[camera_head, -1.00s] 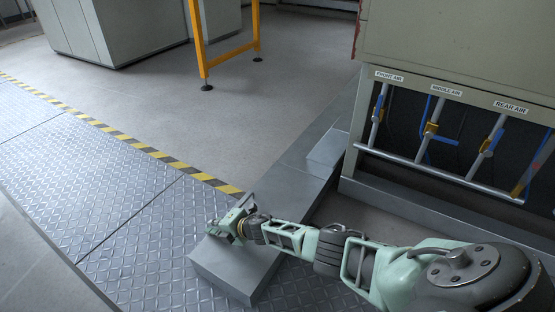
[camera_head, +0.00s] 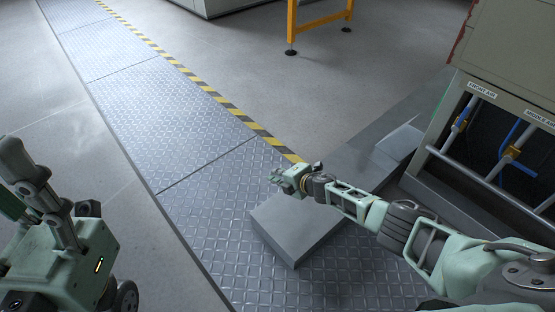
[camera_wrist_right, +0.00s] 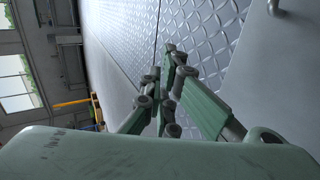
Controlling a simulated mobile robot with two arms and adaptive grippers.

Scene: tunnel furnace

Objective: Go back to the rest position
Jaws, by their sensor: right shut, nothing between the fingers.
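My right gripper (camera_head: 278,178) reaches out over the grey step block beside the furnace and is small in the head view. In the right wrist view its fingers (camera_wrist_right: 168,82) are together with nothing between them, above the patterned floor plate. Part of my left arm's end, with what looks like my left gripper (camera_head: 40,195), stands close at the lower left of the head view. It is cut off by the frame edge, and its fingertips are not clear.
A grey step block (camera_head: 305,230) lies under my right forearm. The furnace frame (camera_head: 430,195) with labelled air pipes stands at the right. A yellow post frame (camera_head: 291,25) stands at the back.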

